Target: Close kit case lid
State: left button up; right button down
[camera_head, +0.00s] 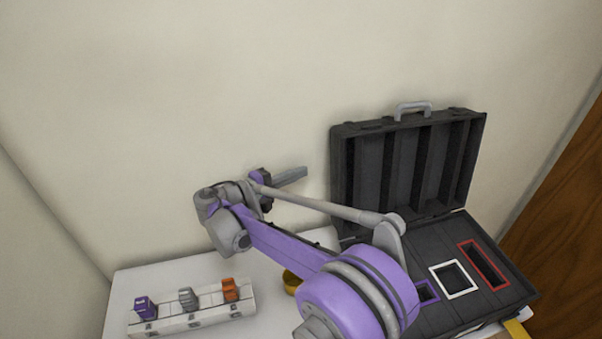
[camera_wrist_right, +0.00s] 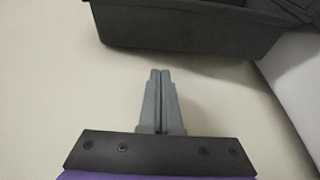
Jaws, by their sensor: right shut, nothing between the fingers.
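The dark grey kit case stands open at the right of the table in the head view. Its lid (camera_head: 408,165) is raised upright near the wall, with a light grey handle (camera_head: 413,109) on its top edge. The case base (camera_head: 412,244) has purple, white and red framed openings. My right gripper (camera_head: 304,173) is shut and empty, just left of the lid, near the wall and apart from the lid. In the right wrist view the shut fingers (camera_wrist_right: 160,75) point toward a dark case part (camera_wrist_right: 180,28), with a gap between. My left gripper is not in view.
A white rack (camera_head: 192,317) with purple, grey and orange items stands at the table's left. A yellow round object (camera_head: 291,281) is partly hidden by my right arm. The wall is close behind the case. A wooden panel (camera_head: 562,205) stands at the right.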

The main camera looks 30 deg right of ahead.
aim_at(321, 164)
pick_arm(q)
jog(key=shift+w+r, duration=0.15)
pick_arm(e)
jog(key=d, duration=0.7)
jog(key=shift+w+d+f, duration=0.2)
jog(key=shift+d+f, duration=0.1)
jog(key=shift+d, duration=0.1)
jog(key=shift+s, duration=0.15)
